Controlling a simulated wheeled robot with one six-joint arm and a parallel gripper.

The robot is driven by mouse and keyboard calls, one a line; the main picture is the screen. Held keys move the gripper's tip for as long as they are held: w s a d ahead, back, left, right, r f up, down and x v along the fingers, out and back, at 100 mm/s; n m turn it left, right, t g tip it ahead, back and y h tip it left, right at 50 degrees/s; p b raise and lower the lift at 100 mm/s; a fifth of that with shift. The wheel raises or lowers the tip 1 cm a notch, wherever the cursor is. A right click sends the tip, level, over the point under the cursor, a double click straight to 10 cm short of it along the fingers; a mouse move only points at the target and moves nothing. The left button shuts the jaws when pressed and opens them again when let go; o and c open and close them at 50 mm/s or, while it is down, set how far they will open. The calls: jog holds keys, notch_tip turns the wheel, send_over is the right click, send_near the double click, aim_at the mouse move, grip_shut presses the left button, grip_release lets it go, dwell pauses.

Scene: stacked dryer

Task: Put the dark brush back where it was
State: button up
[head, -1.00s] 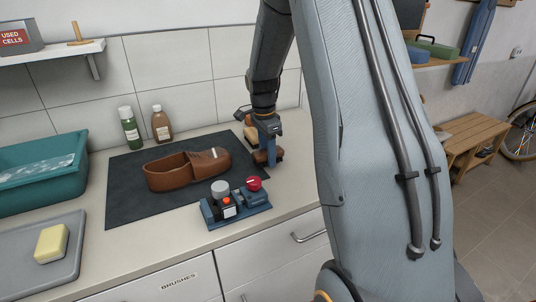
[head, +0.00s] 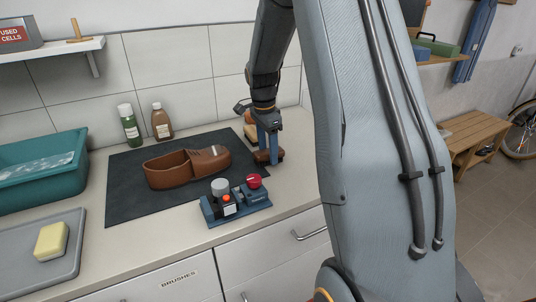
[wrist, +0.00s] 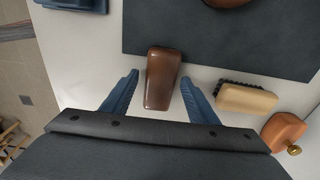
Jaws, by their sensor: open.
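My gripper (wrist: 159,77) is open, with one blue finger on each side of the brush. Small gaps show between the brush and the fingers in the wrist view. In the head view my gripper (head: 268,150) points down at the counter at the mat's right end, and its fingers partly hide the dark brush (head: 262,157). The brush's bristles are not visible.
A light wooden brush with dark bristles (wrist: 247,98) and an orange-brown object with a brass knob (wrist: 284,132) lie to the right in the wrist view. A brown shoe (head: 170,172) is on the mat. A blue device (head: 245,205) stands at the counter's front.

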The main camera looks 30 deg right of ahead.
aim_at(266, 151)
notch_tip(266, 151, up, 11)
jog(key=b, duration=0.2)
jog(key=shift+a, duration=0.4)
